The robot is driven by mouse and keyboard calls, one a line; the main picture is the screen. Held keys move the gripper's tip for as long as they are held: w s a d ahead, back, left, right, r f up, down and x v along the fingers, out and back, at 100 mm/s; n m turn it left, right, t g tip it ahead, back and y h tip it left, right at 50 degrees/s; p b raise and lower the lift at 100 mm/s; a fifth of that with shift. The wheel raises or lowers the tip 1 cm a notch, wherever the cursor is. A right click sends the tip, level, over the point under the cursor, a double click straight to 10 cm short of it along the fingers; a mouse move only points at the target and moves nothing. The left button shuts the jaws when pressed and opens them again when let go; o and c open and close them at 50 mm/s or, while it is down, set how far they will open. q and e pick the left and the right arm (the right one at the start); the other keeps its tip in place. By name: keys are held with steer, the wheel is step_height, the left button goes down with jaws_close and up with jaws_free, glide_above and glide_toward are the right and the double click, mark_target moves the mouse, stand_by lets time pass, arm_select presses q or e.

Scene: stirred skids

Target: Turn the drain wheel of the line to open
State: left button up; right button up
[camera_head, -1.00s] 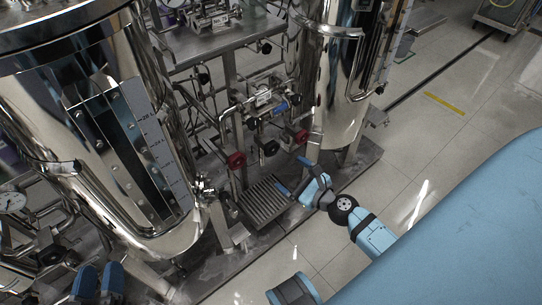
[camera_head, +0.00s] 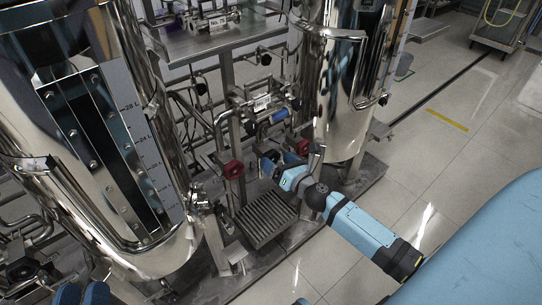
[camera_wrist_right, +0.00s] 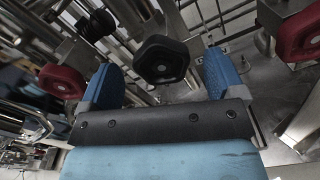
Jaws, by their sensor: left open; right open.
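A black hand wheel (camera_wrist_right: 161,59) is between the two blue fingers of my right gripper (camera_wrist_right: 163,78) in the right wrist view, slightly beyond their tips. The fingers are open, with a gap on each side of the wheel. In the head view my right gripper (camera_head: 280,160) is among the piping between two red wheels, the left one (camera_head: 233,169) and the right one (camera_head: 302,146); it largely hides the black wheel. I cannot tell which wheel is the drain wheel. My left gripper (camera_head: 82,293) is open and empty at the bottom left edge.
Steel tanks stand on the left (camera_head: 95,130) and right (camera_head: 340,90) of the piping. A slatted grate (camera_head: 265,218) lies below the wheels. Another black knob (camera_wrist_right: 97,25) is near the left finger.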

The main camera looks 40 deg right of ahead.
mark_target(274, 158)
steer(key=shift+w+a, duration=0.15)
steer(key=shift+w, duration=1.6)
arm_select(q)
steer(key=shift+f, duration=0.3)
arm_select(e)
steer(key=c, duration=0.9)
